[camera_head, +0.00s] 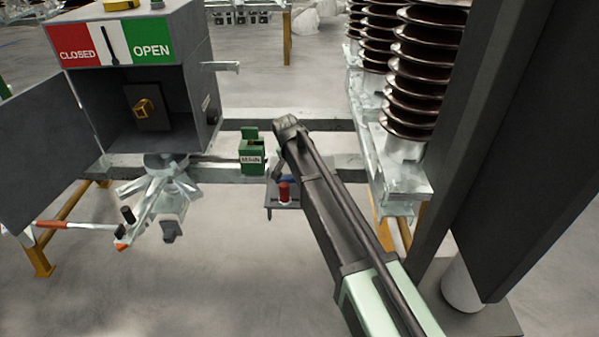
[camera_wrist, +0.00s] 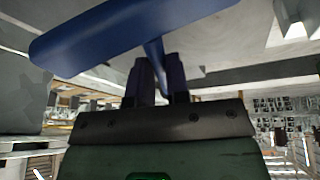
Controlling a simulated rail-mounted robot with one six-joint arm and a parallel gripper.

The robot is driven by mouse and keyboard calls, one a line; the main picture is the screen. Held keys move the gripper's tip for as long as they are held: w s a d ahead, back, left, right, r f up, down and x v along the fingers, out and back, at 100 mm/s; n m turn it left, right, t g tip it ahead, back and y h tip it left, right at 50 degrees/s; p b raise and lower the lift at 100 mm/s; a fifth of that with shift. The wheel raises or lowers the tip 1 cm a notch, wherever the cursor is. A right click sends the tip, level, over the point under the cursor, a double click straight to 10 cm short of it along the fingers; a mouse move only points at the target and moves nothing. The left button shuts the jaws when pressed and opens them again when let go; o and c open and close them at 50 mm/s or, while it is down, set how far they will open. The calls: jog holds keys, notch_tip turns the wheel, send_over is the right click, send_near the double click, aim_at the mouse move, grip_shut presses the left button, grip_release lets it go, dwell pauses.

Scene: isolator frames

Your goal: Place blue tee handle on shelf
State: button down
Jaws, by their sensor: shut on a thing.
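The blue tee handle (camera_wrist: 120,38) fills the top of the wrist view, its long bar slanting across and its stem running down between the fingers. My gripper (camera_wrist: 158,82) is shut on that stem. In the head view my gripper is mostly hidden behind the end of my arm; a small blue part of the tee handle (camera_head: 291,179) shows beside it. A small dark shelf (camera_head: 272,203) lies just below, with a red-topped handle (camera_head: 284,190) standing on it. The tee handle is close to the shelf, but I cannot tell whether they touch.
A green box (camera_head: 251,155) sits on the metal rail left of my arm. A grey cabinet (camera_head: 205,100) with an open door and a CLOSED/OPEN sign (camera_head: 112,42) stands at left. Brown ribbed insulators (camera_head: 425,75) and a dark post (camera_head: 470,130) stand at right.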

jog(key=shift+r, duration=0.2)
jog(key=shift+f, duration=0.25)
jog(key=c, duration=1.1)
grip_release()
jog(key=shift+r, duration=0.2)
jog(key=shift+r+p, duration=0.35)
jog(key=p+v, duration=1)
jog(key=v, duration=0.1)
jog(key=shift+s+r+p, duration=0.15)
jog(key=shift+r+p, duration=0.05)
jog(key=shift+p, duration=0.1)
jog(key=shift+a+f, duration=0.1)
